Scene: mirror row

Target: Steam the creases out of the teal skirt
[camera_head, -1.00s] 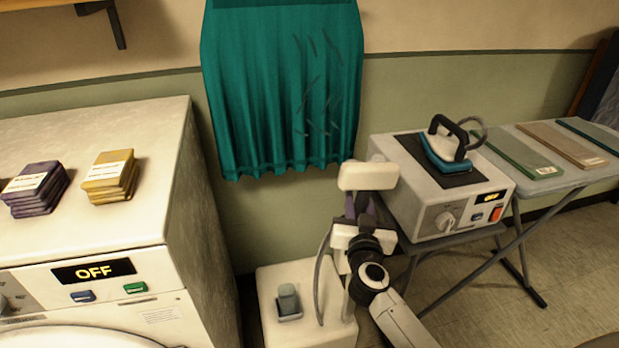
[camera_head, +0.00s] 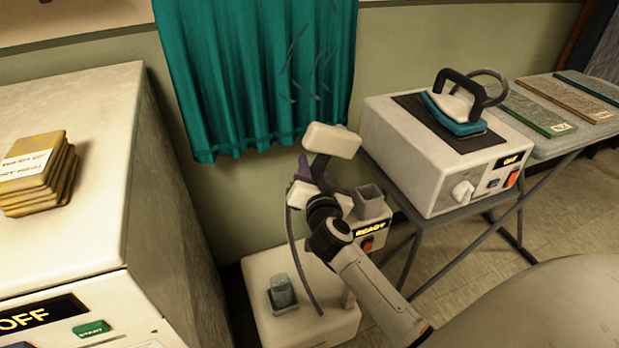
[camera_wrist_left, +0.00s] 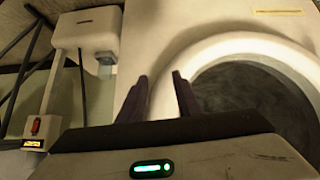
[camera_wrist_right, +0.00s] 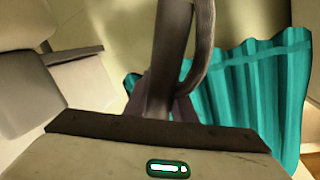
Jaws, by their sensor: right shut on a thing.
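The teal skirt (camera_head: 250,70) hangs on the wall in the head view; its top is cut off. Thin dark crease lines (camera_head: 299,88) show on its right part. My right gripper (camera_head: 312,180) is shut on the dark handle of the steamer (camera_wrist_right: 168,60). The white steamer head (camera_head: 332,140) is upright at the skirt's lower right hem and overlaps it in the picture; I cannot tell whether they touch. The steamer's base (camera_head: 300,328) stands on the floor with a lit READY display (camera_head: 370,229). My left gripper (camera_wrist_left: 158,98) is open and empty, facing a washer's round door (camera_wrist_left: 250,95).
The white washer (camera_head: 70,120) stands left, with yellow cards (camera_head: 35,175) on top and OFF on its display. Right, a box with an iron (camera_head: 455,110) sits on a stand beside an ironing board (camera_head: 550,148). A grey hose (camera_head: 297,255) rises from the steamer base.

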